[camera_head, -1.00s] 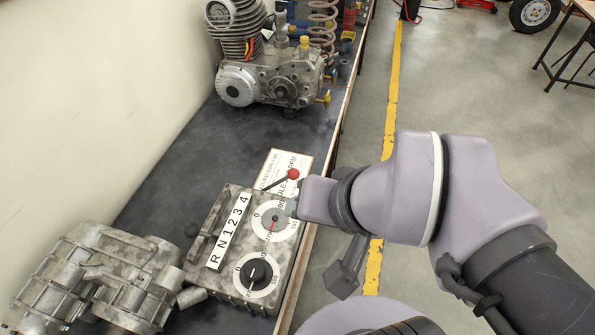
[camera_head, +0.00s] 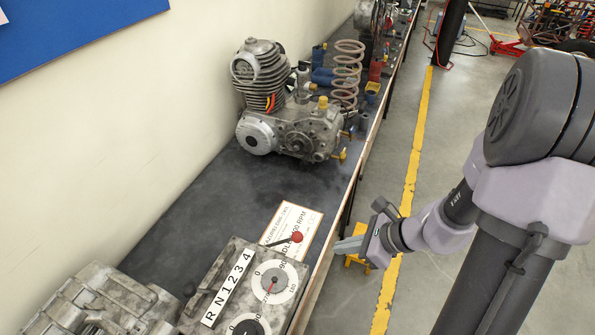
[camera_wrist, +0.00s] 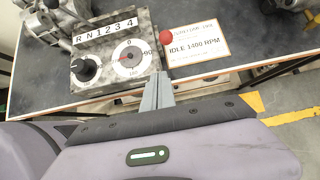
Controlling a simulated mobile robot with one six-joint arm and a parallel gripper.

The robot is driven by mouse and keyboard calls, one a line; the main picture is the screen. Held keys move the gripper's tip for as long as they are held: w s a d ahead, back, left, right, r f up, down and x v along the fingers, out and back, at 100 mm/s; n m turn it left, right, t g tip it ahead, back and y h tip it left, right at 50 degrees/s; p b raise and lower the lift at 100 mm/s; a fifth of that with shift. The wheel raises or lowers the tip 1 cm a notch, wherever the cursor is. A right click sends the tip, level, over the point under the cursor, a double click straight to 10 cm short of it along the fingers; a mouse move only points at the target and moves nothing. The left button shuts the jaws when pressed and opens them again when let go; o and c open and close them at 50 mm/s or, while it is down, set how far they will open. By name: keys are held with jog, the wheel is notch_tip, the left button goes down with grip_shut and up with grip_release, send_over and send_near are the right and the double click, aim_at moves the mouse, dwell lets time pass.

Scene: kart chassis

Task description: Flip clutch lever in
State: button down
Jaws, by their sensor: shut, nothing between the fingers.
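The lever has a red ball knob (camera_head: 297,237) on a thin dark rod (camera_head: 276,242) at the far right corner of the grey metal control box (camera_head: 237,262). The rod slants out over a white card. In the wrist view the red knob (camera_wrist: 166,36) is beyond the fingertips, beside the box, and its rod is hard to make out. My gripper (camera_head: 340,247) is shut and empty, to the right of the knob and apart from it, beyond the bench edge. In the wrist view my gripper (camera_wrist: 158,82) points toward the box's right corner.
The box carries a gear strip (camera_head: 228,288) marked R N 1 2 3 4, a gauge (camera_head: 275,282) and a black dial (camera_head: 247,327). The IDLE 1400 RPM card (camera_wrist: 197,42) lies beside it. An engine (camera_head: 290,125) stands farther back. Dark bench top (camera_head: 205,195) between is clear.

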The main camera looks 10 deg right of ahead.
jog(key=shift+d+f+m+t, duration=0.15)
jog(key=shift+d+f+m, duration=0.3)
jog(key=shift+f+m, duration=0.15)
jog(key=shift+d+f+m+t, duration=0.15)
jog(key=shift+d+f+m, duration=0.25)
jog(key=shift+f+m, duration=0.2)
jog(key=shift+a+f, duration=0.1)
jog(key=w+a+f+b, duration=0.3)
jog(key=w+a+f, duration=0.2)
jog(key=w+a, duration=0.2)
jog(key=shift+a+b, duration=0.25)
jog(key=shift+b, duration=0.05)
